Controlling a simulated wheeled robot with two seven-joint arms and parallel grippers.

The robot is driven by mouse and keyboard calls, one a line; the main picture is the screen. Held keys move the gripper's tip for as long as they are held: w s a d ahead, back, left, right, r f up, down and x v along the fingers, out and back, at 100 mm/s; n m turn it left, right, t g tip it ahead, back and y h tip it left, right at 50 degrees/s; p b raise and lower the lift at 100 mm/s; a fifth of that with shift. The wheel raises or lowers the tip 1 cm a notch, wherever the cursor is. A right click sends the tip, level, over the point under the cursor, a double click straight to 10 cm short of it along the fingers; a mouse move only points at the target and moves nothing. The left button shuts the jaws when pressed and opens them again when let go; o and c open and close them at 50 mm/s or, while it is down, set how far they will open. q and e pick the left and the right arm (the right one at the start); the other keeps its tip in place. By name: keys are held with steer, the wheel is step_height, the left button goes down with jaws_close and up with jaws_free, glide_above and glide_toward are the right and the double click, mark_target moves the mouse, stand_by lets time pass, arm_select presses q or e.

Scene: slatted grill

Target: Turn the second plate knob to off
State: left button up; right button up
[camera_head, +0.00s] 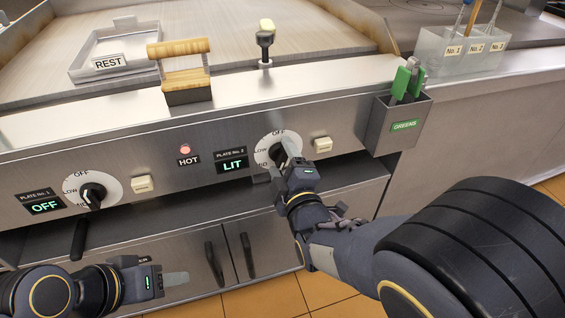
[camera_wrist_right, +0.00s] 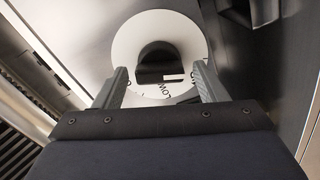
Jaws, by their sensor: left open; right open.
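The second plate knob has a white dial (camera_head: 264,147) with OFF at its top, on the front panel right of the PLATE No. 2 display (camera_head: 233,166), which reads LIT. My right gripper (camera_head: 283,160) is at this knob and hides much of it. In the right wrist view, the black knob (camera_wrist_right: 157,58) sits between the open fingers of my right gripper (camera_wrist_right: 161,78); contact cannot be told. My left gripper (camera_head: 176,279) is low at the left, in front of the cabinet doors, away from the knobs, with nothing visible in it.
The plate No. 1 knob (camera_head: 93,194) is at the left, beside its display (camera_head: 45,207) reading OFF. A red HOT light (camera_head: 185,149) glows. Cream switches (camera_head: 323,145) sit on the panel. A GREENS holder (camera_head: 398,132) juts out right of the second knob.

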steer(key=c, duration=1)
